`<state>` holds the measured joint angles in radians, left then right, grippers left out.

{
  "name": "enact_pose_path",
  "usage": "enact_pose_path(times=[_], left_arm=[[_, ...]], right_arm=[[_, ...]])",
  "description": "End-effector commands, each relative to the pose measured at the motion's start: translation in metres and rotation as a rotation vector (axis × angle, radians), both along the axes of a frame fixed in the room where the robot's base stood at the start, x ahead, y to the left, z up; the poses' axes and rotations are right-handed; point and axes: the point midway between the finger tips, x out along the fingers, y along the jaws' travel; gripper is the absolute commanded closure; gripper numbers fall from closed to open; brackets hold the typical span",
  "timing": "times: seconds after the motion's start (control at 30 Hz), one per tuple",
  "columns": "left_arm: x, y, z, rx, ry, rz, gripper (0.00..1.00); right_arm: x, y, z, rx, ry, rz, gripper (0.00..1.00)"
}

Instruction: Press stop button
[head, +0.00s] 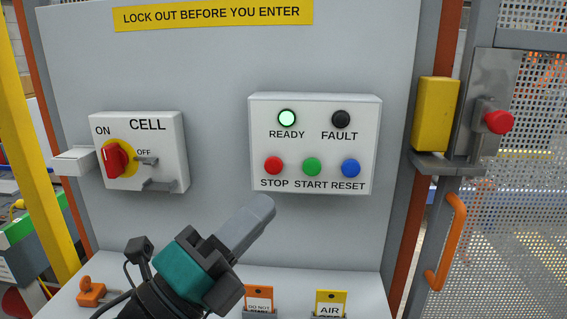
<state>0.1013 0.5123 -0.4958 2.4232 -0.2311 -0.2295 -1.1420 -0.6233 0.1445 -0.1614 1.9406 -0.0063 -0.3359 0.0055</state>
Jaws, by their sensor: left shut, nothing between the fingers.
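The red stop button (273,166) is at the lower left of the white button box (315,101) on the grey panel, above the label STOP. The green start button (312,167) and blue reset button (350,168) sit to its right. The READY lamp (287,118) glows pale green and the FAULT lamp (341,119) is dark. My left gripper (262,207) is shut and empty, its fingertips below and slightly left of the stop button in the picture. They look apart from the button; the depth gap is hard to tell. My right gripper is not in view.
A CELL switch box (158,177) with a red rotary handle (115,160) is at left. A ledge below holds an orange padlock (91,291) and tags, including an AIR tag (330,300). At right are a yellow box (436,114), a red knob (498,122) and an orange door handle (447,243).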

Motion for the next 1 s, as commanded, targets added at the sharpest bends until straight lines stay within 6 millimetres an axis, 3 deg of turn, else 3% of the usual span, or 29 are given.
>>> enact_pose_path(times=[0.47,1.0], left_arm=[[0.007,0.000,0.000,0.001,-0.001,0.000,1.00],[0.075,0.000,0.000,0.001,0.001,0.000,1.00]], right_arm=[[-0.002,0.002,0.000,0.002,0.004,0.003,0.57],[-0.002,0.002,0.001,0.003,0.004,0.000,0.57]])
